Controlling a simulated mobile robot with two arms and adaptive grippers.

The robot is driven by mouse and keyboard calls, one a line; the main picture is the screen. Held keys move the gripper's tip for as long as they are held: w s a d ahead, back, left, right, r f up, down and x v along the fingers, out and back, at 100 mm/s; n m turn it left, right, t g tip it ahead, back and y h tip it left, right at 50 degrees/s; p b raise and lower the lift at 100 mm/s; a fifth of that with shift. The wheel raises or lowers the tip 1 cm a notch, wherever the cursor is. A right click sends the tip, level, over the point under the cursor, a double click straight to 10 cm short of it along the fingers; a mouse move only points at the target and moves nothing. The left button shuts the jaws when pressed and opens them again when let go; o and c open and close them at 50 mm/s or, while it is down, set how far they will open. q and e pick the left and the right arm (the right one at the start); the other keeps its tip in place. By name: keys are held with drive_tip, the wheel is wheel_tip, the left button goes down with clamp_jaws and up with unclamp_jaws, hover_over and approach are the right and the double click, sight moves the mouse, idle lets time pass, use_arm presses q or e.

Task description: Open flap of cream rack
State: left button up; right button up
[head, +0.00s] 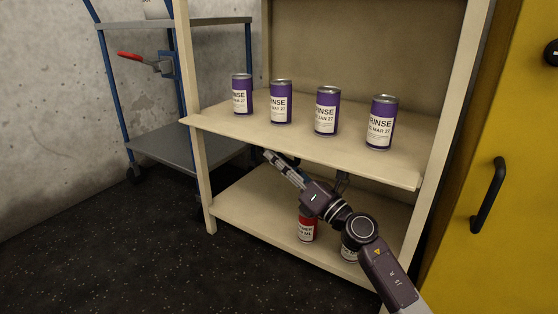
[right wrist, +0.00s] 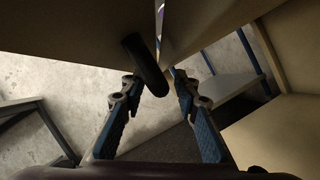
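The cream rack (head: 198,165) stands ahead. A cream board that I take to be its flap (head: 300,148) lies about flat at middle shelf height and juts out past the front posts. A dark handle (head: 342,183) hangs under its front edge. My right gripper (head: 268,156) is just below the board's front edge, pointing left. In the right wrist view, my right gripper (right wrist: 155,92) has its fingers apart, with a dark handle (right wrist: 147,65) on a cream panel just beyond and partly between the tips. Contact cannot be told. My left gripper is not in view.
Several purple cans (head: 327,110) stand on the middle level. A red can (head: 306,229) and another can (head: 350,248) stand on the lower shelf, partly behind my right arm. A blue-framed cart (head: 170,148) is at left; a yellow cabinet (head: 510,130) is at right.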

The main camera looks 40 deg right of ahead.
drive_tip(key=v, duration=1.2)
drive_tip(key=shift+a, duration=0.1)
